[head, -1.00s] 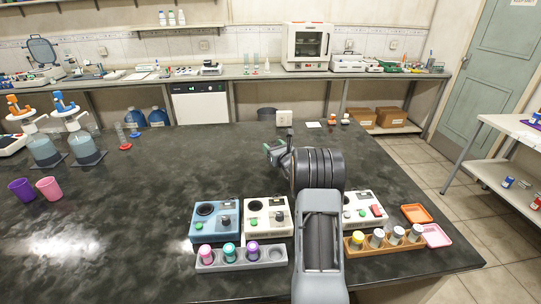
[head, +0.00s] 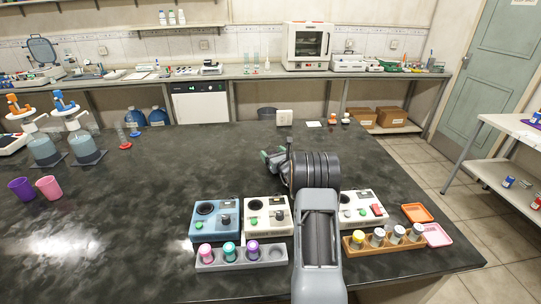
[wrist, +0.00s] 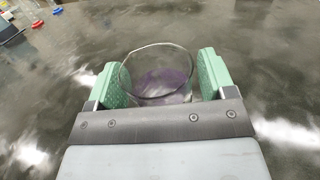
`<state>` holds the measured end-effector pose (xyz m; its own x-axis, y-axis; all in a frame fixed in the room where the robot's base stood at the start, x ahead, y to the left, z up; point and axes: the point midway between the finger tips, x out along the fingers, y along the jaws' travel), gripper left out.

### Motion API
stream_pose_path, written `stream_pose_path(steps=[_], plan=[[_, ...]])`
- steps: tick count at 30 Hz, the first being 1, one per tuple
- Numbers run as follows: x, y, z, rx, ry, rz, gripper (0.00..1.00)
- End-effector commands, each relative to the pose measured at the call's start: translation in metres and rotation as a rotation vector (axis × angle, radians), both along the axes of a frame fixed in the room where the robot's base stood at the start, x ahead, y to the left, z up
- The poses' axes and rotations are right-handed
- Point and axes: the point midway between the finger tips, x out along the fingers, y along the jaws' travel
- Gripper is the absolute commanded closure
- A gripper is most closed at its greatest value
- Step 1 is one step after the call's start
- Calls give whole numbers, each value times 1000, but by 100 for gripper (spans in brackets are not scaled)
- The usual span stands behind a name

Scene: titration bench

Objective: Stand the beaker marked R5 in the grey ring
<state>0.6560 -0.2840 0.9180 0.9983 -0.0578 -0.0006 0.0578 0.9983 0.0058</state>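A clear glass beaker (wrist: 158,90) with purple liquid at its bottom stands between the green finger pads of my gripper (wrist: 162,78) in the wrist view. Both pads press against its sides, and it looks upright. No marking on it can be read, so I cannot tell if it is R5. In the head view my gripper (head: 272,158) is above the dark bench beyond the row of devices. The beaker cannot be made out there. I cannot make out a grey ring in either view; my arm hides part of the bench.
Blue (head: 214,232) and white (head: 267,230) devices stand near the front, with a grey rack of capped vials (head: 238,263). A wooden vial rack (head: 352,250) and an orange tray (head: 417,213) are at the right. Purple (head: 20,189) and pink cups (head: 49,188) stand left. The bench middle is clear.

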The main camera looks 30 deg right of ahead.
Motion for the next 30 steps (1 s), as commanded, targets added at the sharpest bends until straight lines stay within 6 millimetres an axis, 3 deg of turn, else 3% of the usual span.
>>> stream_pose_path(steps=[13,30], plan=[[-3,0,4,0,1,-1,16],[-102,5,3,0,0,-2,16]])
